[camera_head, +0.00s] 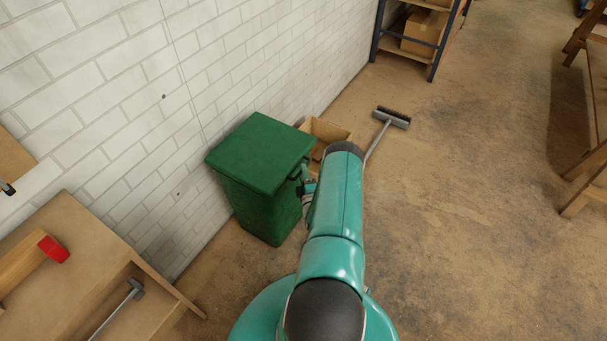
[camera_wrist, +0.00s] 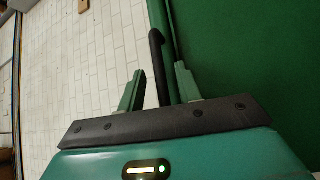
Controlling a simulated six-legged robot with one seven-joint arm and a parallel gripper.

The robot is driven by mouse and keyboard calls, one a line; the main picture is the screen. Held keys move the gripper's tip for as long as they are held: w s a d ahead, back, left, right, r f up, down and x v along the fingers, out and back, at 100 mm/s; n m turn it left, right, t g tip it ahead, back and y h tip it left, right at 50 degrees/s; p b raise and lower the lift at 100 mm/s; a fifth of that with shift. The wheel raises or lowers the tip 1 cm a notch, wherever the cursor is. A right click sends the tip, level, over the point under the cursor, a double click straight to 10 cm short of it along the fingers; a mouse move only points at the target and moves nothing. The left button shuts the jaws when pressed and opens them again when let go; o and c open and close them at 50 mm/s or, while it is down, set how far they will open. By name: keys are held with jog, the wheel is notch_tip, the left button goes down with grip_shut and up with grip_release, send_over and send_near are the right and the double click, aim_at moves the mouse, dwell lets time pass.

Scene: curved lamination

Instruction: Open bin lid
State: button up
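A green bin (camera_head: 262,200) stands against the white brick wall, its flat green lid (camera_head: 260,143) lying shut on top. My gripper (camera_head: 306,188) is at the bin's right side in the head view, mostly hidden by my teal arm. In the wrist view the two green fingers of my gripper (camera_wrist: 160,72) are apart. A dark curved bar, seemingly a handle (camera_wrist: 156,45), shows between them beside the green bin surface (camera_wrist: 250,60). I cannot tell whether either finger touches the bar.
An open cardboard box (camera_head: 326,130) sits behind the bin, with a broom (camera_head: 392,117) on the floor beside it. A wooden workbench (camera_head: 70,240) with tools is at the left. A shelf (camera_head: 420,45) stands at the back. The floor to the right is mostly clear.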

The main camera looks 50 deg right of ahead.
grip_shut()
